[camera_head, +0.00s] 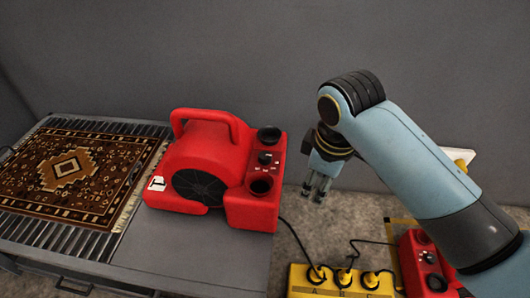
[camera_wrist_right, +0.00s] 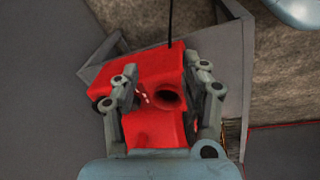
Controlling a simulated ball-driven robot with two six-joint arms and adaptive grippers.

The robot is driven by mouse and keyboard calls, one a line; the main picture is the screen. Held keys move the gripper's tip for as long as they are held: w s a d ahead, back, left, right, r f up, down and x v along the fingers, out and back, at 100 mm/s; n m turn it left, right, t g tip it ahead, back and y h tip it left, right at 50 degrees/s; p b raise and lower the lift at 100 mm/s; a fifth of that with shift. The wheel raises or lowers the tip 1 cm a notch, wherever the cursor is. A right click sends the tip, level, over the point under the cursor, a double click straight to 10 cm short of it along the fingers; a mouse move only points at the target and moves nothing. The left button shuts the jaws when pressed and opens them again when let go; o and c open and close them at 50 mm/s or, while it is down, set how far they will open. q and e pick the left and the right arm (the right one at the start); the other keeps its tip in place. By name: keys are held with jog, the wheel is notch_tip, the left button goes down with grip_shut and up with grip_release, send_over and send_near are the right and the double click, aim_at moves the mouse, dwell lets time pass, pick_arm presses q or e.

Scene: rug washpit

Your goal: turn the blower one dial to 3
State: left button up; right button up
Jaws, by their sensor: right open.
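The red blower (camera_head: 210,165) stands on the grey table, with a white tag (camera_head: 157,183) bearing a dark mark on its left side. Its black dial (camera_head: 265,158) sits on the right-hand panel between two round black-rimmed openings. Small white marks lie beside the dial; the setting is too small to read. My right gripper (camera_head: 318,189) is open and empty, apart from the blower, to its right and pointing down. In the right wrist view, the gripper (camera_wrist_right: 165,78) shows its spread fingers over the red blower (camera_wrist_right: 155,70); the dial is not clear there. My left gripper is out of view.
A patterned rug (camera_head: 75,175) lies on slats at the left. A second red unit (camera_head: 424,262) stands at the right, partly behind my arm. A grey wall is behind.

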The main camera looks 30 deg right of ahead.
jog(key=w+n, duration=0.4)
jog(key=w, duration=0.7)
jog(key=n+g, duration=0.2)
jog(key=n, duration=0.2)
send_near(265, 155)
jog(key=shift+y, duration=0.4)
jog(key=f+b, duration=0.1)
jog(key=f, duration=0.2)
jog(key=f+b, duration=0.1)
jog(key=f, duration=0.2)
jog(key=f+b, duration=0.2)
jog(key=f, duration=0.1)
jog(key=shift+s+d+f, duration=0.1)
jog(key=shift+d+f, duration=0.2)
jog(key=shift+d, duration=0.1)
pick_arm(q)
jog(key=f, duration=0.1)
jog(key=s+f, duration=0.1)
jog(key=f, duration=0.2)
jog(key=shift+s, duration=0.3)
pick_arm(e)
jog(key=c, duration=0.9)
